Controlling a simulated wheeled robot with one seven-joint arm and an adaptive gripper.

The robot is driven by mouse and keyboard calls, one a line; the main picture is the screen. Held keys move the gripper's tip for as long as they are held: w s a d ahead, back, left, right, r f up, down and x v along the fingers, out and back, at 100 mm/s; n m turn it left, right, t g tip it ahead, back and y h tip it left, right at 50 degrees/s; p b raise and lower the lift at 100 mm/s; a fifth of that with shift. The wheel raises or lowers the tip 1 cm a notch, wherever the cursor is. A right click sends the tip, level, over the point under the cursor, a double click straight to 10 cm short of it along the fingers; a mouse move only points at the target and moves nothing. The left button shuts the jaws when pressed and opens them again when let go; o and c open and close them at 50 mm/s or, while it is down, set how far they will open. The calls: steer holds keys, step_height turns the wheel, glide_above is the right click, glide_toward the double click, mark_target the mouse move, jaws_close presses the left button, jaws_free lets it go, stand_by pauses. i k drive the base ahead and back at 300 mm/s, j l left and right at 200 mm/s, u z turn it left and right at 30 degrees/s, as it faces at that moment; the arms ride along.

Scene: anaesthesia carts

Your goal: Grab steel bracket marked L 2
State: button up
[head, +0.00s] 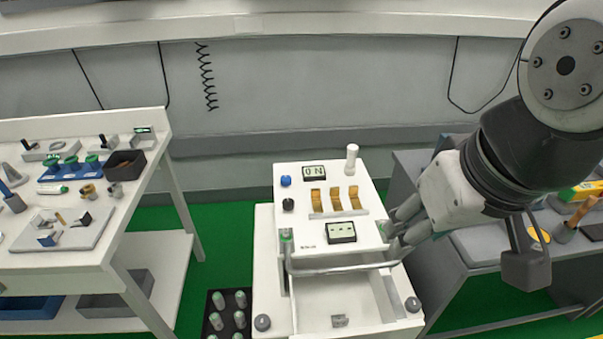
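I cannot read an L 2 mark on anything at this size. Small metal pieces that may be brackets lie on the left table: one (84,218) on the right side of a light grey plate (78,240), another with a blue part (48,238) at its front left. A small grey metal piece (340,320) sits in the open white tray of the middle cart. My gripper (392,233) is at the right end of the bar across this cart, far from the left table. Its fingertips overlap the bar's end, so its opening and any hold are unclear.
The white cart (290,259) carries a display, knobs and brass strips. A metal bar (340,269) crosses its tray. A black rack (213,325) of cylinders stands left of it. A dark bin (125,163) is on the left table. Green floor separates table and cart.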

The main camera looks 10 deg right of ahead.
mark_target(340, 318)
steer(key=j+z, duration=0.4)
steer(key=j, duration=0.2)
steer(key=j+z, duration=0.35)
steer(key=j, duration=0.3)
steer(key=j+z, duration=0.4)
steer(key=j, duration=0.2)
steer(key=k+j+z, duration=0.2)
steer(key=k, duration=0.3)
